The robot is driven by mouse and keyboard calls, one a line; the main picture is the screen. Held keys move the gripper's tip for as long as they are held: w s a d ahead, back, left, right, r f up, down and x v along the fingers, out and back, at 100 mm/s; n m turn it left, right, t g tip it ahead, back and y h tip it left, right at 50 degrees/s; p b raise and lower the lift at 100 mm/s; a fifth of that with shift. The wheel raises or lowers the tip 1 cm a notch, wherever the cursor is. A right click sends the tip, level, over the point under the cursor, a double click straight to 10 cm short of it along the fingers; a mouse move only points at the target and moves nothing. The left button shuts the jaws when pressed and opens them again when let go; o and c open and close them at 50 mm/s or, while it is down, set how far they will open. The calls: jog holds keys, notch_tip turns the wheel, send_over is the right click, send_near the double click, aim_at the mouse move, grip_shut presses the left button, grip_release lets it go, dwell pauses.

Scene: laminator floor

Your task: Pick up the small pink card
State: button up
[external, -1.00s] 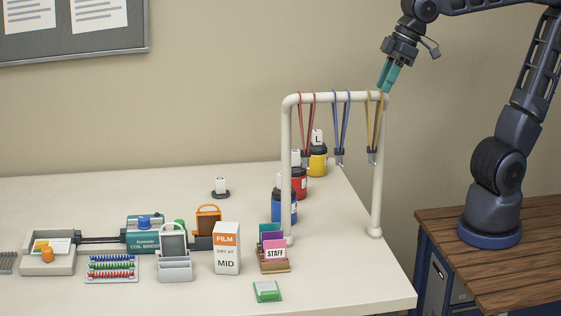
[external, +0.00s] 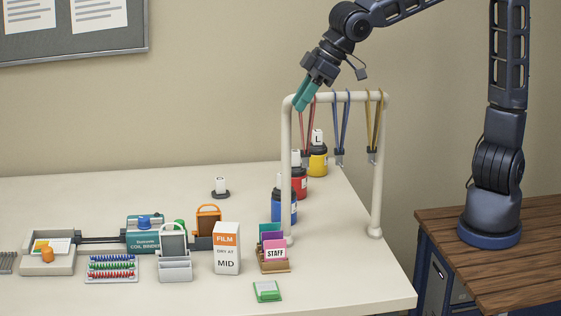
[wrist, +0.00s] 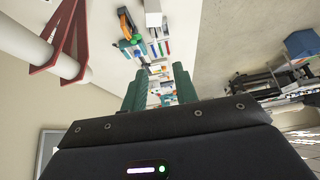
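The small pink card (external: 274,244) stands in a brown wooden holder (external: 274,268) near the front right of the white table. Its lower part is covered by a white label reading STAFF, and purple and teal cards stand behind it. My gripper (external: 299,107) has teal fingers and hangs high above the table, at the top left end of the white rack, well above the card. In the wrist view the two fingers (wrist: 158,80) stand apart with nothing between them. I cannot pick out the pink card in the wrist view.
The white rack (external: 376,190) with hanging lanyards stands just behind the holder. Blue, red and yellow bottles (external: 317,162) stand by it. A FILM box (external: 227,249) is left of the holder. A green-edged pad (external: 267,291) lies in front.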

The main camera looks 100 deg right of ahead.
send_near(264, 259)
jog(key=shift+w+a+f, duration=0.2)
jog(key=shift+a+f, duration=0.4)
jog(key=shift+a, duration=0.05)
jog(key=shift+w+x, duration=0.25)
jog(key=shift+x, duration=2.3)
jog(key=shift+d+r, duration=0.15)
grip_shut()
